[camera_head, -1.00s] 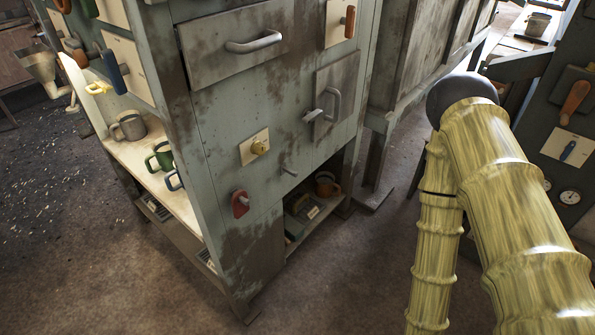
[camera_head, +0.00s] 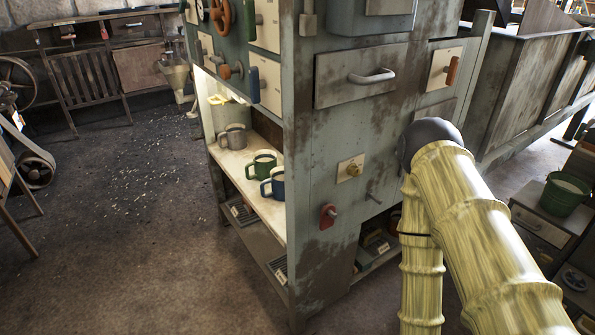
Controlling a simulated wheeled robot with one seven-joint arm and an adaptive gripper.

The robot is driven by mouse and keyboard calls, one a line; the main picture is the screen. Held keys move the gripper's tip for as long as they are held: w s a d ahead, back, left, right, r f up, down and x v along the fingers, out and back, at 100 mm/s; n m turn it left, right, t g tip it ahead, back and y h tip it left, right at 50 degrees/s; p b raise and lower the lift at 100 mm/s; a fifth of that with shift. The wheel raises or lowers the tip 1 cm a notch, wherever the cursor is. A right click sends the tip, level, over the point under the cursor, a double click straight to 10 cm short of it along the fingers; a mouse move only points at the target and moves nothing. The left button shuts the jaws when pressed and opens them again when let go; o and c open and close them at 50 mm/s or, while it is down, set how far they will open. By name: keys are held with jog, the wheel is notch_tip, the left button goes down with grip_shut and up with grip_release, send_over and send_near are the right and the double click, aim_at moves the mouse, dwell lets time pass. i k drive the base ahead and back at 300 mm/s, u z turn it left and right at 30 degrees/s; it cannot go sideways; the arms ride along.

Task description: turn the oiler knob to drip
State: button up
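I cannot tell for sure which control is the oiler knob. A small brass-coloured knob on a cream plate (camera_head: 351,169) is on the front of the grey-green cabinet (camera_head: 318,150). An orange-brown lever on a cream plate (camera_head: 452,70) is higher up to its right. A red tag-shaped handle (camera_head: 328,216) is below it. On the cabinet's left side are an orange handwheel (camera_head: 222,16), an orange knob (camera_head: 226,72) and a blue handle (camera_head: 254,84). My yellow arm with a grey joint fills the lower right; my gripper is not in view.
A drawer with a pale handle (camera_head: 371,76) and a thin metal peg (camera_head: 373,197) are on the cabinet front. Green (camera_head: 262,164), blue (camera_head: 274,184) and grey (camera_head: 233,138) mugs stand on its side shelf. A green bucket (camera_head: 563,193) is at right. The floor at left is open.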

aim_at(352, 170)
jog(key=u, duration=1.15)
jog(key=k, duration=0.75)
jog(key=z, duration=1.25)
jog(key=i, duration=0.5)
